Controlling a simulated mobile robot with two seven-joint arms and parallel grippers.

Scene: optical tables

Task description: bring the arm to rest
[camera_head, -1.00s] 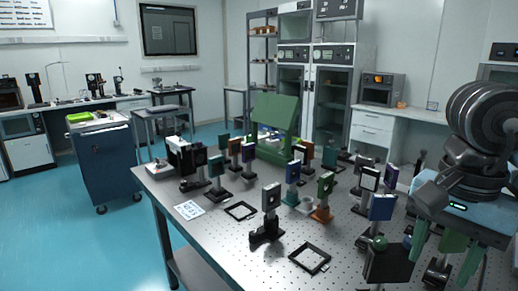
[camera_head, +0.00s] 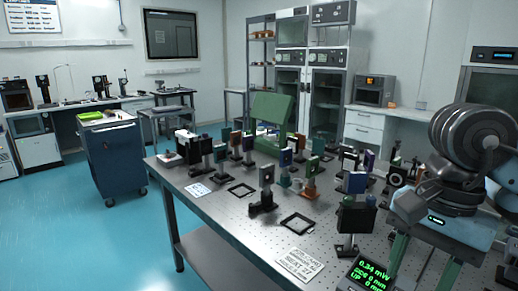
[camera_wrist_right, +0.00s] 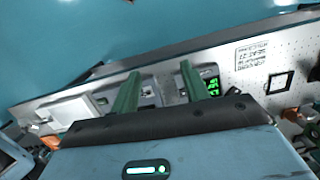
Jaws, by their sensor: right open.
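My right arm comes in at the right of the head view, with its grey round joints above the blue gripper body. My right gripper (camera_head: 422,272) points down over the near right part of the optical table (camera_head: 235,215). Its two green fingers are spread apart, with nothing seen between them. In the right wrist view the gripper (camera_wrist_right: 159,70) is also open and empty, with the table's edge and a lit green display beyond the fingers. My left gripper is not in view.
A meter with green digits (camera_head: 369,275) and a printed card (camera_head: 299,263) lie near the table's front edge. A dark square optic on a post (camera_head: 356,218) stands close left of my right gripper. A blue cart (camera_head: 113,160) stands left on open floor.

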